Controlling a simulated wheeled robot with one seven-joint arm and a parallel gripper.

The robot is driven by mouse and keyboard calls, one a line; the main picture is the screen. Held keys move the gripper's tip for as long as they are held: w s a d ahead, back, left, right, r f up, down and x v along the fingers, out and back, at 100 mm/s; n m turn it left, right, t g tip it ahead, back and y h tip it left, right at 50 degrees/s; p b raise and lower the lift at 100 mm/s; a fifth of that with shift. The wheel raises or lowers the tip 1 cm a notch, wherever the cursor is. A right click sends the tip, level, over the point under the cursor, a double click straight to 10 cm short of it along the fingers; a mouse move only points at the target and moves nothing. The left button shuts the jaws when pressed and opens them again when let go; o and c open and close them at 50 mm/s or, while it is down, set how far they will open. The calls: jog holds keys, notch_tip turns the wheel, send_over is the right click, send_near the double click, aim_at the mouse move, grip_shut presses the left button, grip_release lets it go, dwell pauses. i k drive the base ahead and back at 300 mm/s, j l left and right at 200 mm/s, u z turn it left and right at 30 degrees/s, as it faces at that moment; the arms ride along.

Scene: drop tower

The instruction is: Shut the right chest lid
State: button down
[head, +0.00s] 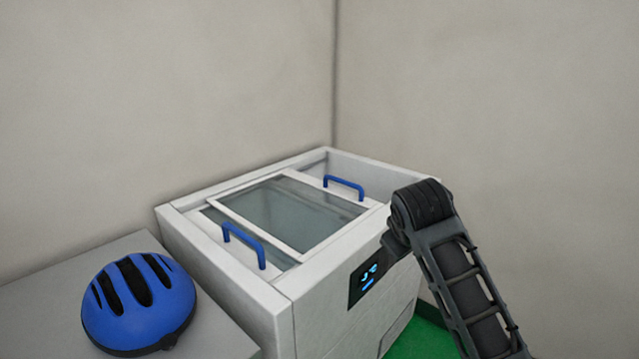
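The white chest (205,258) stands in the corner of the room with two framed sliding glass lids in its top. The right lid, with its blue handle (344,187), is slid towards the left and seems to overlap the left lid. A gap at the chest's far right end shows the bare inner wall (372,176). The left lid's blue handle (244,244) is at the near left end. My dark arm rises at the right, in front of the chest's right side. My gripper is not seen.
A blue helmet (140,300) with black vents lies on a grey surface (215,325) beside the chest at the left. A dark panel with blue lit marks (368,276) is on the chest's front. Walls stand close behind the chest. Green floor (428,335) shows at the lower right.

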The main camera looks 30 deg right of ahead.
aim_at(359, 201)
jog(key=i, duration=1.5)
